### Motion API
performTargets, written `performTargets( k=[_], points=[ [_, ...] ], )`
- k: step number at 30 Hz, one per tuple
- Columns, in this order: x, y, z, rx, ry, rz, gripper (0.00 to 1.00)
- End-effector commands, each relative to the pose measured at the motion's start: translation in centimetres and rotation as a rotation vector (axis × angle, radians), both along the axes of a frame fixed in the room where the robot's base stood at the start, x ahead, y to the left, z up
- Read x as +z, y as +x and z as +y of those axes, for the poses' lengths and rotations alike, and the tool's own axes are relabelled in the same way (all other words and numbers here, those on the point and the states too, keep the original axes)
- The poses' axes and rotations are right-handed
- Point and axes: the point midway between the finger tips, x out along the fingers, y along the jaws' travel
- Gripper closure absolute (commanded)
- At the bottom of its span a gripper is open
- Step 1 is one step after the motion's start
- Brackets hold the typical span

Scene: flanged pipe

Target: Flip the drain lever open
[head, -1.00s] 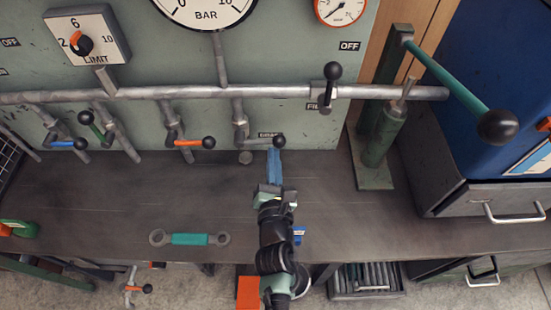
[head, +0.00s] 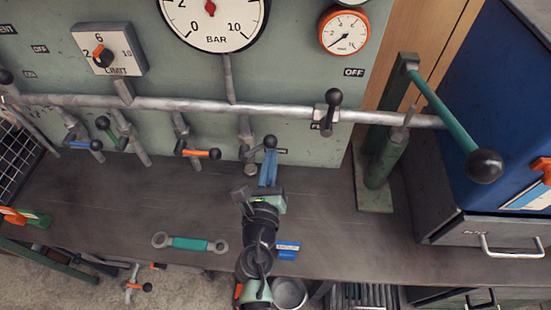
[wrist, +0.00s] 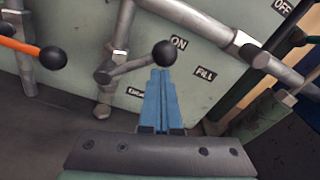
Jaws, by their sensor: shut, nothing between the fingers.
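The drain lever is the short grey handle with a black ball knob (head: 270,141) on the rightmost of the lower branch pipes. It slants up to the right from its valve, and it also shows in the wrist view (wrist: 165,53). A small label beside it is too partly hidden to read surely. My gripper (head: 269,160) has its blue fingers shut and empty. In the wrist view the fingertips (wrist: 158,72) are right under the knob, touching or nearly touching it.
Neighbouring levers have orange (head: 200,153), blue (head: 82,144) and green (head: 109,131) handles. The FILL lever (head: 332,105) stands upright on the main pipe. A green hand pump (head: 384,160) stands to the right. A wrench (head: 190,244) lies on the bench.

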Motion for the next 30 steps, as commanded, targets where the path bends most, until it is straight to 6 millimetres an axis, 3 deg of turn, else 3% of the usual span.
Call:
performTargets(
  k=[1, 12, 30],
  points=[
    [1.0, 0.1, 0.3, 0.003, -0.046, -0.003, 1.00],
    [3.0, 0.1, 2.3, 0.004, -0.394, -0.003, 1.00],
    [3.8, 0.1, 4.9, 0.005, -0.750, -0.003, 1.00]
  ],
)
